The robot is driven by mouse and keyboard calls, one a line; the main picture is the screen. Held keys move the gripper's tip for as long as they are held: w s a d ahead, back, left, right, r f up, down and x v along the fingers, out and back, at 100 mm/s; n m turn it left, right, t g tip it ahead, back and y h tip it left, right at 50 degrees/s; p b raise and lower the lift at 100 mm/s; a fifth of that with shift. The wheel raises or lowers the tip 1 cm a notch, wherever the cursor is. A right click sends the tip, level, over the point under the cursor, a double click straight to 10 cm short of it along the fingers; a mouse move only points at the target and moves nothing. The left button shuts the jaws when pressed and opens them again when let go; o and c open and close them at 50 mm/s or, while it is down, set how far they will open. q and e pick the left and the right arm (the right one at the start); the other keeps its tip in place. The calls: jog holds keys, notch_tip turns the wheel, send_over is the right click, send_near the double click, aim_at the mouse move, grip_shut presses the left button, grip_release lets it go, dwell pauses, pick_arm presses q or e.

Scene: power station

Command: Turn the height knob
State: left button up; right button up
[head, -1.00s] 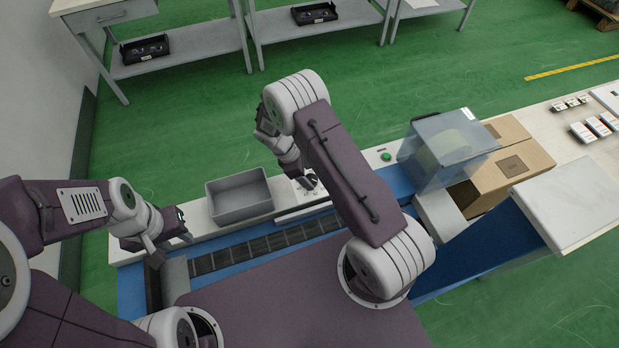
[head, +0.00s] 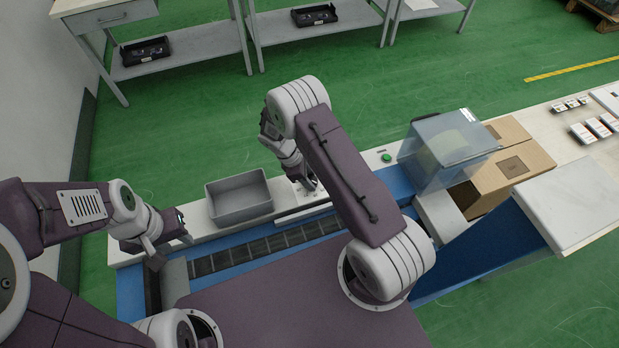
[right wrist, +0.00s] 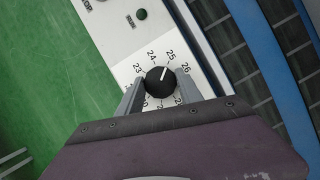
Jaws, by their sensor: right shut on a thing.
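The height knob (right wrist: 160,81) is a round black dial with a white pointer line, on a white plate with a printed number scale. In the right wrist view its pointer is aimed up and slightly right, close to the 25 mark. My right gripper (right wrist: 159,92) has one grey finger on each side of the knob and is shut on it. In the head view my right gripper (head: 304,183) is down at the white panel, and the knob is hidden there. My left gripper (head: 170,240) hangs over the left end of the conveyor, away from the knob; its jaw opening is unclear.
A grey bin (head: 239,212) stands on the white ledge left of my right gripper. A green button (head: 386,157) lies to the right. The dark conveyor belt (head: 265,247) runs in front. A clear cover (head: 440,150) and a cardboard box (head: 515,160) stand further right.

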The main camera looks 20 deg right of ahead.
jog(key=m+g, duration=0.1)
jog(key=m, duration=0.2)
jog(key=shift+y, duration=0.3)
jog(key=m+g+y, duration=0.1)
jog(key=m, duration=0.2)
jog(key=shift+w+d+m+b, duration=0.1)
jog(key=shift+m+b, duration=0.2)
jog(key=shift+b, duration=0.1)
jog(key=m+y, duration=0.1)
jog(key=m, duration=0.2)
jog(key=shift+d+m+g, duration=0.1)
jog(key=shift+m+g, duration=0.2)
jog(key=shift+m, duration=0.1)
jog(key=m+y, duration=0.1)
jog(key=m, duration=0.1)
jog(key=shift+m, duration=0.4)
jog(key=m+y, duration=0.2)
jog(key=m, duration=0.3)
jog(key=shift+d+r, duration=0.1)
jog(key=shift+d, duration=0.05)
jog(key=m+y+p, duration=0.1)
jog(key=m, duration=0.1)
jog(key=m+t, duration=0.1)
jog(key=m, duration=0.2)
jog(key=shift+y+p, duration=0.4)
jog(key=shift+m, duration=0.3)
jog(key=o, duration=1.4)
